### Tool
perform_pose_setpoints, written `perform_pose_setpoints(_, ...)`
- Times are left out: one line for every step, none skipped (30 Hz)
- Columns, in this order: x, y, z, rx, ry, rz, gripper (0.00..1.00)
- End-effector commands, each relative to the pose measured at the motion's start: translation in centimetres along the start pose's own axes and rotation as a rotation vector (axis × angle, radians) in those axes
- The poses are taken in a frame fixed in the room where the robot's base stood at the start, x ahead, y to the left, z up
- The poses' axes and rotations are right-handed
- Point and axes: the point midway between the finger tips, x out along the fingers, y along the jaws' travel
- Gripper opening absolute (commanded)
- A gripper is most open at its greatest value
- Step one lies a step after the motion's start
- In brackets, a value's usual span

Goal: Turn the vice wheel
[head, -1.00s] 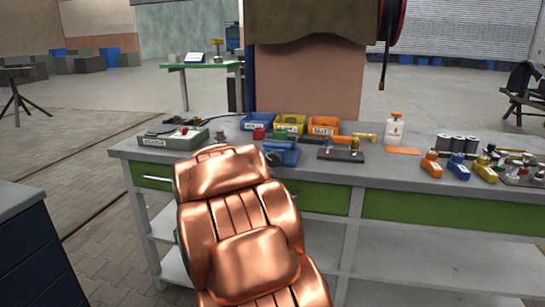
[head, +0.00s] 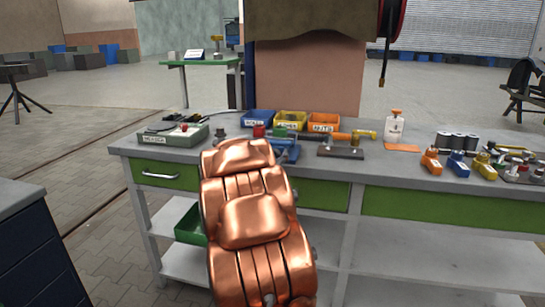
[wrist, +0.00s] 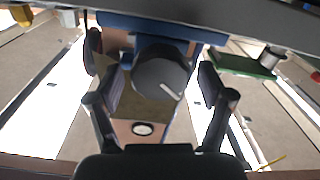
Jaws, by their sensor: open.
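The blue vice (head: 287,152) stands at the front edge of the workbench, partly hidden behind my copper-coloured arm in the head view. In the wrist view the dark round vice wheel (wrist: 161,76) faces the camera in front of the blue vice body (wrist: 205,31). A pale line marks the wheel's face at its lower right. My gripper (wrist: 160,88) is open, with one dark finger on each side of the wheel. I see gaps beside the wheel, and I cannot tell any contact. The gripper and wheel are hidden in the head view.
Blue, yellow and orange bins (head: 291,120) stand behind the vice. A green tray (head: 190,226) is on the lower shelf.

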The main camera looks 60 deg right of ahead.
Motion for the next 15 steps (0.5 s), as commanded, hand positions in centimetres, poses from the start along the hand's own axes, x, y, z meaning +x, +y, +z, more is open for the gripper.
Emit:
perform_pose_setpoints(0.21,0.0,0.04,0.0,-0.001,0.0,0.8)
perform_pose_setpoints(0.28,-0.01,0.04,0.0,-0.001,0.0,0.8)
perform_pose_setpoints(0.35,-0.03,0.03,0.0,-0.001,-0.001,0.8)
perform_pose_setpoints(0.39,-0.03,0.03,0.0,-0.001,-0.001,0.8)
perform_pose_setpoints(0.41,-0.03,0.03,0.0,-0.001,-0.001,0.8)
perform_pose_setpoints(0.41,-0.03,0.02,0.0,-0.001,-0.001,0.8)
perform_pose_setpoints(0.41,-0.03,0.01,0.0,-0.001,-0.001,0.8)
perform_pose_setpoints(0.41,-0.03,0.0,0.0,-0.001,-0.001,0.8)
perform_pose_setpoints(0.4,-0.03,-0.01,0.0,0.0,-0.001,0.8)
perform_pose_setpoints(0.4,-0.03,0.0,0.0,0.0,-0.001,0.8)
perform_pose_setpoints(0.4,-0.03,-0.01,0.0,0.0,-0.001,0.8)
perform_pose_setpoints(0.4,-0.03,-0.02,0.0,0.0,-0.001,0.77)
perform_pose_setpoints(0.4,-0.02,-0.03,0.0,0.0,-0.001,0.74)
perform_pose_setpoints(0.4,-0.03,-0.03,0.0,0.0,-0.001,0.7)
perform_pose_setpoints(0.4,-0.03,-0.03,0.0,0.0,-0.001,0.66)
